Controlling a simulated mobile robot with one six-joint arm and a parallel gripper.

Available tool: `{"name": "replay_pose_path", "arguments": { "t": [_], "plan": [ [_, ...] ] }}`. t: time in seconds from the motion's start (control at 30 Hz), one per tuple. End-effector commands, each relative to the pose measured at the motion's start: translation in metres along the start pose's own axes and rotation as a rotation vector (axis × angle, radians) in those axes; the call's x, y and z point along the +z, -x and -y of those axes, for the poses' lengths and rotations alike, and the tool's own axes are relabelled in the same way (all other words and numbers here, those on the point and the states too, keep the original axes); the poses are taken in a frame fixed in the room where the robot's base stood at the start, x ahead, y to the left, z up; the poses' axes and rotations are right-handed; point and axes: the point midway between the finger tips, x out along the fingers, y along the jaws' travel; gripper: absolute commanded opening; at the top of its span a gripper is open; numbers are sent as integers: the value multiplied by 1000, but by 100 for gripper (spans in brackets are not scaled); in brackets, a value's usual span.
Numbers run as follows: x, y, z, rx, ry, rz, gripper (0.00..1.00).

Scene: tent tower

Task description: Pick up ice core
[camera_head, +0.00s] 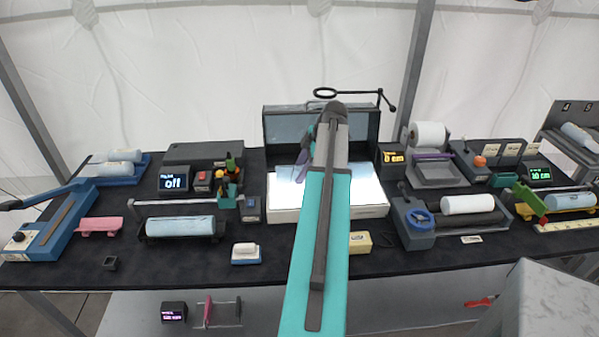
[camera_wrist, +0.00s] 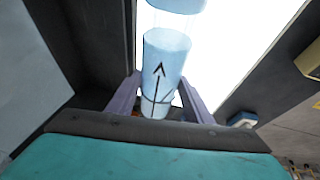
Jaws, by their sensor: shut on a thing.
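The ice core (camera_wrist: 166,58) is a pale blue cylinder with a black arrow drawn along it. In the wrist view it stands out between the two purple fingers of my gripper (camera_wrist: 158,80), which are shut on it. Its near end sits low between the fingers. In the head view my gripper (camera_head: 304,164) is over the bright white light box at the middle of the table, largely covered by my teal arm. I cannot make out the held core there.
The light box (camera_head: 365,197) has a dark raised back. A blue core (camera_head: 180,227) lies in a black cradle at left. A white cylinder (camera_head: 468,204) lies in a device with a blue wheel at right. A small cream block (camera_head: 360,242) sits in front. The black table (camera_head: 150,272) is crowded.

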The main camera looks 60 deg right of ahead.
Motion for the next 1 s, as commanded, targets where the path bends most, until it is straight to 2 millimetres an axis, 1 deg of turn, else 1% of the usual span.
{"name": "replay_pose_path", "arguments": {
  "t": [0.17,0.37,0.8,1.0],
  "plan": [
    [-2,5,-1,0,1,0,12],
    [-8,19,-4,3,2,0,12],
    [-28,68,-14,3,1,0,12],
    [-35,84,-16,2,1,-1,12]
  ]
}}
